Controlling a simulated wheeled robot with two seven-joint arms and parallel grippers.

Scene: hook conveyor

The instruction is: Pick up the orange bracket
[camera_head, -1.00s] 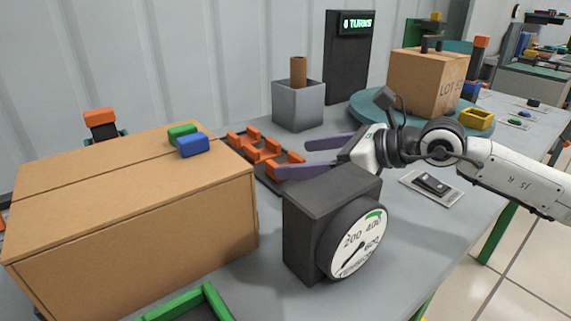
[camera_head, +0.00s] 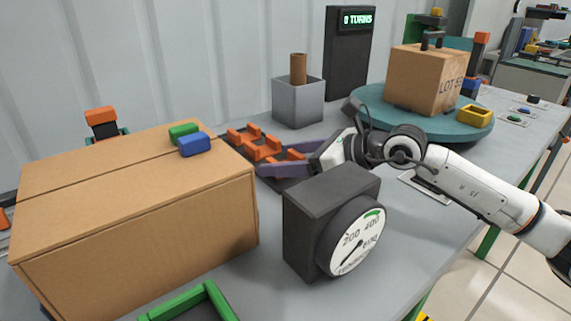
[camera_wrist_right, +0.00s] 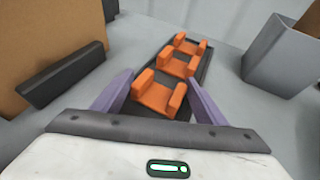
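Several orange brackets lie in a row on a dark tray (camera_wrist_right: 205,70). In the right wrist view, the nearest orange bracket (camera_wrist_right: 158,95) lies between the two purple fingers of my right gripper (camera_wrist_right: 160,80), with a gap to the left finger; the right finger is very close to it. Two more orange brackets (camera_wrist_right: 178,64) (camera_wrist_right: 188,44) lie beyond. In the head view my right gripper (camera_head: 264,160) is open at the near end of the tray, and its fingers partly hide that bracket. Another orange bracket (camera_head: 236,137) shows at the far end. My left gripper is not in view.
A large cardboard box (camera_head: 140,225) stands left of the tray, with green (camera_head: 183,133) and blue (camera_head: 194,144) blocks on top. A dark gauge (camera_head: 335,220) stands in front of my right gripper. A grey bin (camera_head: 298,104) stands behind. A turntable (camera_head: 375,112) carries another box.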

